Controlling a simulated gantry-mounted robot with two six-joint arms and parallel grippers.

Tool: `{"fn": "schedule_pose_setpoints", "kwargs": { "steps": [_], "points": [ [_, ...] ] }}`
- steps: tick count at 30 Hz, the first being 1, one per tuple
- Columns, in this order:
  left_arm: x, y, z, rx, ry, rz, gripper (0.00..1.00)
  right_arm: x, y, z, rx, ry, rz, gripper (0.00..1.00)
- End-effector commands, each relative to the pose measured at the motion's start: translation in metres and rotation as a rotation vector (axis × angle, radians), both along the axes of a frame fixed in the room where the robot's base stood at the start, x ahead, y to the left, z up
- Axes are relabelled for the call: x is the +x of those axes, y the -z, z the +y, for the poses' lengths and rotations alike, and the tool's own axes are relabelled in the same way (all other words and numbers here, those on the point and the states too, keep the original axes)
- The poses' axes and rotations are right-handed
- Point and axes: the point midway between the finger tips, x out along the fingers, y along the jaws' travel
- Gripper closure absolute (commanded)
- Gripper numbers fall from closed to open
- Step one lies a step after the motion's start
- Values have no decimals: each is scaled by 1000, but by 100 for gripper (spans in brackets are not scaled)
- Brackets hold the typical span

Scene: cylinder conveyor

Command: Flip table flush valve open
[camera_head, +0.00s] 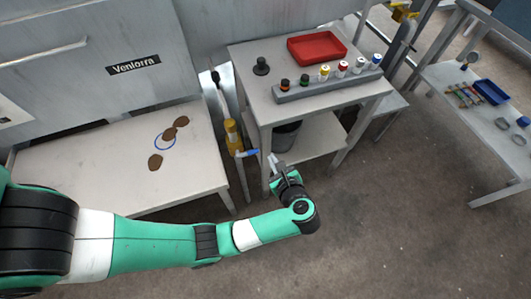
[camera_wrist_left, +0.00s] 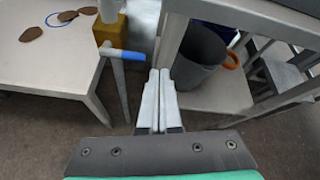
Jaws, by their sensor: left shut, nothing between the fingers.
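The flush valve is a yellow fitting (camera_head: 232,136) on a pipe between the two tables. Its lever has a blue grip (camera_head: 247,153) pointing right. In the left wrist view the yellow body (camera_wrist_left: 110,32) is at the upper left, and the blue grip (camera_wrist_left: 131,55) shows left of my fingertips. My left gripper (camera_head: 274,159) is shut and empty, just to the right of the blue grip, with a small gap in the picture. Its fingers also show together in the left wrist view (camera_wrist_left: 160,80). My right gripper is not in view.
A low white table (camera_head: 95,165) with brown patches and a blue ring stands at left. A taller grey table (camera_head: 262,106) holds a red tray (camera_head: 317,47) and several capped bottles in a rack. A dark bucket (camera_head: 286,135) sits beneath. Floor at right front is clear.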

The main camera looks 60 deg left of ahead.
Motion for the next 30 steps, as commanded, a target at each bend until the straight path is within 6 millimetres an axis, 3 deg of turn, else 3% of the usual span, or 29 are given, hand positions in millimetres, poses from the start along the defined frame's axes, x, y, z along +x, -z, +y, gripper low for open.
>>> {"fn": "schedule_pose_setpoints", "kwargs": {
  "steps": [3, 7, 20, 26, 30],
  "points": [
    [-40, 41, -14, -28, 49, 193, 100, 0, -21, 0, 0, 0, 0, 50],
    [-60, 51, -19, -2, 87, 256, 100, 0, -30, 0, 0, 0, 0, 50],
    [-58, 54, -19, 0, 94, 251, 100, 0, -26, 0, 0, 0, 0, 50],
    [-55, 70, 4, -1, 91, 252, 100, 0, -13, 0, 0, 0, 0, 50],
    [-52, 87, 31, -1, 90, 250, 100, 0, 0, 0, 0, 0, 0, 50]
  ]
}}
